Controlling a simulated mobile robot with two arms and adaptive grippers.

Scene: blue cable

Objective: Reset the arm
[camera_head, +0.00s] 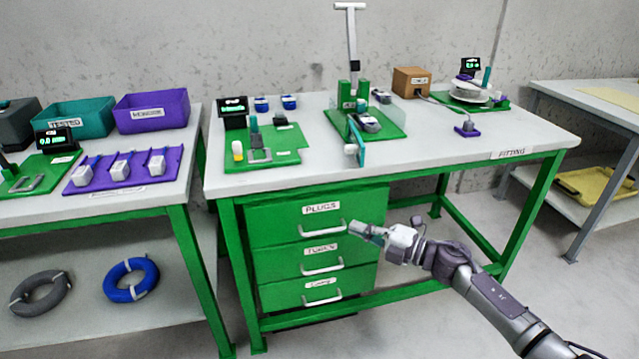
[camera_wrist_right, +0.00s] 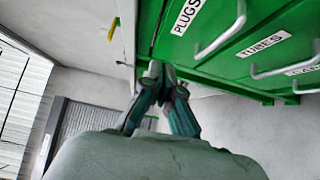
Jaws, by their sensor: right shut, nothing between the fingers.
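My right gripper (camera_head: 358,230) is in front of the green drawer unit, close to the handle of the top drawer, at the right side of the drawer fronts. It is shut and holds nothing. In the right wrist view its fingers (camera_wrist_right: 160,85) meet at the tips, with the drawer fronts above and to the right. Whether the fingertips touch the drawer unit cannot be told. My left gripper is not in view. The blue cable coil (camera_head: 131,280) lies on the lower shelf of the left table, beside a grey coil (camera_head: 40,293).
The drawers labelled PLUGS (camera_head: 318,220) and TUBES (camera_head: 318,250) look closed. The fitting table (camera_head: 500,125) above holds green fixtures and a press (camera_head: 352,80). A table with a yellow tray (camera_head: 600,190) below stands at right. Open floor surrounds my right arm.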

